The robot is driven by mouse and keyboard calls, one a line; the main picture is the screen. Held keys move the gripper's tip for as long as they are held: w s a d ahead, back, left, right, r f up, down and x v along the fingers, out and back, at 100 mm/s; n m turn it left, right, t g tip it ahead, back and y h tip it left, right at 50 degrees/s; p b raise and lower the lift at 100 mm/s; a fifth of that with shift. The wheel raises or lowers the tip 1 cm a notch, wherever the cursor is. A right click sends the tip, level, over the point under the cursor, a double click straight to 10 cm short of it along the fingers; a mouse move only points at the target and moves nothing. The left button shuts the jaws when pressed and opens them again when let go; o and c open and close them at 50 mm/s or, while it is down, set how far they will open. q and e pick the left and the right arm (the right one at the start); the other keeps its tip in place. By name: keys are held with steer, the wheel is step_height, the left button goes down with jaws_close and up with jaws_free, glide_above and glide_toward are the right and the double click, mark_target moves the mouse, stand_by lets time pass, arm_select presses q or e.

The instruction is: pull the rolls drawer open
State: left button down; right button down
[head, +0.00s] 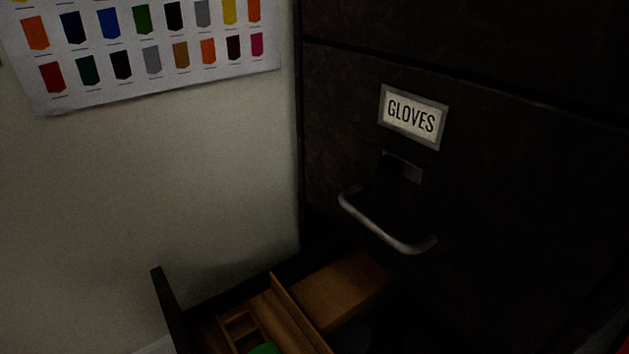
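No drawer labelled for rolls can be read in the head view. A drawer (167,300) below the gloves drawer stands open, and its front and label are out of frame or hidden. I cannot tell whether it is the rolls drawer. It has wooden dividers (298,313) and a green item (264,348) at the bottom edge. Above it, the dark gloves drawer (500,190) looks shut, with a white "GLOVES" label (411,117) and a grey bar handle (385,226). Neither of my grippers is in view.
A pale wall (150,190) stands close to the cabinet's left side, with a colour chart (150,45) on it. Another dark panel (460,30) lies above the gloves drawer. A small red patch (623,339) shows at the lower right edge. The scene is dim.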

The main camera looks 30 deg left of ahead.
arm_select(q)
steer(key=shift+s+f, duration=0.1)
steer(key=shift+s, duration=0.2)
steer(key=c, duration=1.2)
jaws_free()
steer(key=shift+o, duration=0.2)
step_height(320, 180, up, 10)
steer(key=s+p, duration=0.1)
steer(key=p, duration=0.8)
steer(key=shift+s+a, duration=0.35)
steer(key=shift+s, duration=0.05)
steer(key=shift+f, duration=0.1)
